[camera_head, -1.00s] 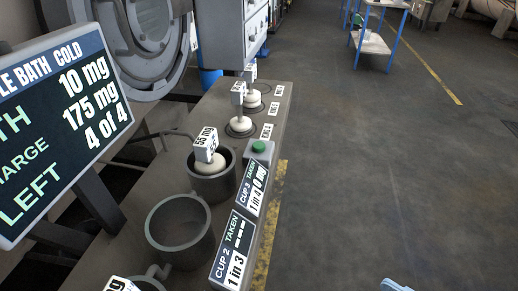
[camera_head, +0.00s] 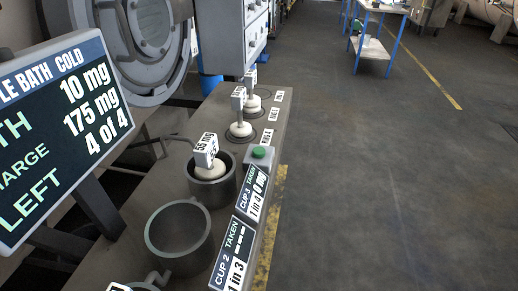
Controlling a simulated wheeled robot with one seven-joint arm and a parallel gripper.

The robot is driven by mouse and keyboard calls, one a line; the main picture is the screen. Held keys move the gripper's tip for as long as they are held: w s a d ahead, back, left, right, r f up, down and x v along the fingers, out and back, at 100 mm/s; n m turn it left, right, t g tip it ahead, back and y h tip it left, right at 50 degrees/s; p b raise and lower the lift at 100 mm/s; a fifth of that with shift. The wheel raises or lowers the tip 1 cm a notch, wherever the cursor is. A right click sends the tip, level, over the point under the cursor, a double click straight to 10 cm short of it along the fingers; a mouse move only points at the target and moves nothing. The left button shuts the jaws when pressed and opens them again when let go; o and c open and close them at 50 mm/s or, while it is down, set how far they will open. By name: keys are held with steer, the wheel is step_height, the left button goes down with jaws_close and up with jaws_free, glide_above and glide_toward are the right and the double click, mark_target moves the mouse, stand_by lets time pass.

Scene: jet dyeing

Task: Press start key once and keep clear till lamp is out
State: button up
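A small grey box (camera_head: 258,163) with a green round cap (camera_head: 259,152) sits on the bench near its right edge, behind the cup 3 sign. No lettering on the box is readable, so I cannot tell if the cap is the start key or the lamp. I cannot tell if it is lit. No other clear key or lamp shows. My gripper is not in view, and nothing touches the cap.
A cup (camera_head: 212,190) holds a white piece tagged 55 mg (camera_head: 205,150). An empty cup (camera_head: 178,238) stands nearer. Two more tagged white pieces stand farther back. A display board (camera_head: 62,125) fills the left. The floor (camera_head: 380,180) at right is clear, with a blue-framed cart (camera_head: 368,48) far off.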

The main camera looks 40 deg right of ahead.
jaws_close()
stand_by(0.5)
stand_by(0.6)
